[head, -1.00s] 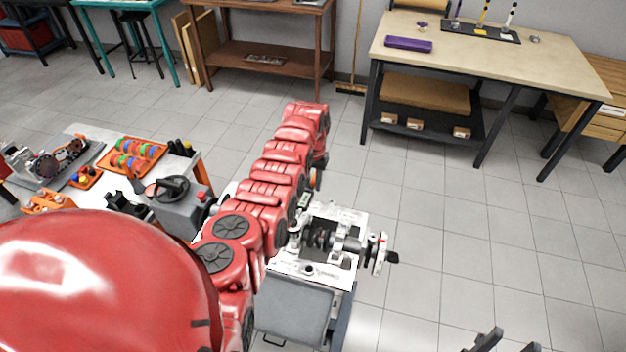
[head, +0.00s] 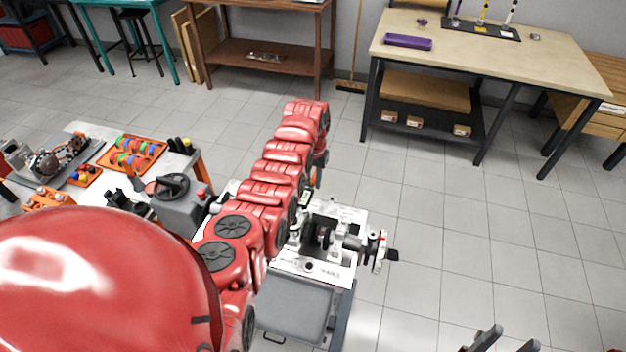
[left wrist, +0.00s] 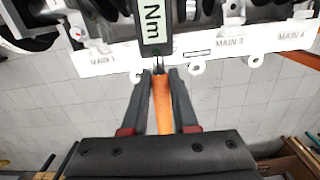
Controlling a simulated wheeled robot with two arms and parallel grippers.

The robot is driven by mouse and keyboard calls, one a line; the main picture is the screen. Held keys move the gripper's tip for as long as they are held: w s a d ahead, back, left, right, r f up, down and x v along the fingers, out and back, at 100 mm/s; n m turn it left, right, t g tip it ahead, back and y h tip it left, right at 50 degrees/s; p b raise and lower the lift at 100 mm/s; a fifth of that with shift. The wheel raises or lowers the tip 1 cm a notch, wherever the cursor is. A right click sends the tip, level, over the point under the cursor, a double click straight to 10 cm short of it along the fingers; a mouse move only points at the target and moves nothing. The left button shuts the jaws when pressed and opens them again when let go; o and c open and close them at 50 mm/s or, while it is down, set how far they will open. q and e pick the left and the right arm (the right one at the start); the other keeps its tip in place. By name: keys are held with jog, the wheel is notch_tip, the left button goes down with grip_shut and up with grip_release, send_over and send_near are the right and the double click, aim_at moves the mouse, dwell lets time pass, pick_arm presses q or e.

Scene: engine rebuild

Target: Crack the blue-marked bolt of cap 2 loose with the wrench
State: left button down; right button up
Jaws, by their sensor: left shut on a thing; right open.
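My left gripper (left wrist: 160,78) is shut on the orange handle of the wrench (left wrist: 163,108) in the left wrist view. The wrench's dark body with its "Nm" label (left wrist: 155,22) reaches over the engine block's white rail (left wrist: 105,63), between the MAIN 1 and MAIN 3 marks. It hides the rail there, and its far end is out of view. Cap 2 and its blue-marked bolt cannot be made out. In the head view the engine block (head: 313,268) is partly behind my red left arm, which hides the left gripper. My right gripper (head: 503,342) is open and empty at the bottom edge.
The block sits on a stand with a grey tray (head: 295,305). A parts table (head: 82,128) with an orange tray (head: 133,153) stands to the left. A workbench (head: 560,62) is at the back right. The tiled floor right of the block is clear.

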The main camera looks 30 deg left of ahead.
pick_arm(q)
jog(key=shift+f+b, duration=0.8)
jog(key=shift+f, duration=0.3)
dwell(0.8)
jog(key=shift+a, duration=0.2)
dwell(0.3)
jog(key=shift+a+n, duration=0.15)
jog(key=shift+n, duration=0.15)
jog(key=shift+s+a+n+b, duration=0.15)
jog(key=shift+a+n+b, duration=0.2)
jog(key=shift+a, duration=0.1)
jog(key=shift+s+a+n, duration=0.25)
jog(key=shift+a+n, duration=0.3)
jog(key=shift+a, duration=0.2)
jog(key=shift+b, duration=0.3)
